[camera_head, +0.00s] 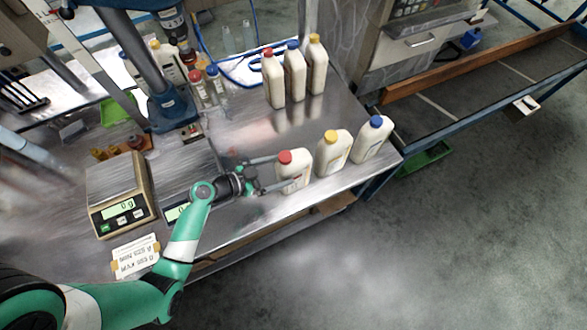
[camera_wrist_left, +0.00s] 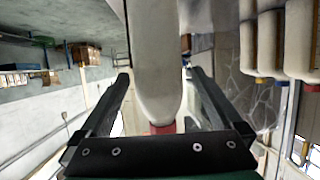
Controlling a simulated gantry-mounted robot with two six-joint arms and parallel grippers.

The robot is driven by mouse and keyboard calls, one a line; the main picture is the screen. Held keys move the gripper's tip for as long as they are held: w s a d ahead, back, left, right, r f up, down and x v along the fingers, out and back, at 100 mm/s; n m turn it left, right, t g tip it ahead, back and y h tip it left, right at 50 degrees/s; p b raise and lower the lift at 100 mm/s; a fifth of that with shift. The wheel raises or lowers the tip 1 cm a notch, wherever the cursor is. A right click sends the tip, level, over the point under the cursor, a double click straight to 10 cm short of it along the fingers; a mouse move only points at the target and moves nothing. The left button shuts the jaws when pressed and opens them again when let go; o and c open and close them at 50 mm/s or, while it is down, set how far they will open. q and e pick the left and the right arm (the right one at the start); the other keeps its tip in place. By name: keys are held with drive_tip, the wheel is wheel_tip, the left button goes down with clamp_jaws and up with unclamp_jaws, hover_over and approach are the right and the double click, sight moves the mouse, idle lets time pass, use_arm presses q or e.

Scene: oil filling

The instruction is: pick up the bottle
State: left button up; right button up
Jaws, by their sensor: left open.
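A white bottle with a red cap (camera_head: 293,172) stands at the left end of the front row on the metal table. My left gripper (camera_head: 281,171) reaches it from the left, with its two fingers spread on either side of the bottle. In the left wrist view the bottle (camera_wrist_left: 155,70) lies between the open fingers (camera_wrist_left: 160,76), its red cap toward the gripper's base. Gaps show between the fingers and the bottle. A yellow-capped bottle (camera_head: 333,153) and a blue-capped bottle (camera_head: 371,139) stand to its right. My right gripper is not in view.
Three more bottles, red-capped (camera_head: 272,79), blue-capped (camera_head: 294,73) and yellow-capped (camera_head: 316,66), stand further back. A scale (camera_head: 121,196) and a label card (camera_head: 135,256) are at the left. The metal table (camera_head: 235,125) is bare between the rows. Its front edge is close to the front row.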

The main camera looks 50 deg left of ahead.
use_arm(q)
drive_tip(key=shift+w, duration=0.35)
drive_tip(key=x, duration=0.5)
drive_tip(key=shift+d+f, duration=0.1)
drive_tip(key=shift+d, duration=0.1)
clamp_jaws()
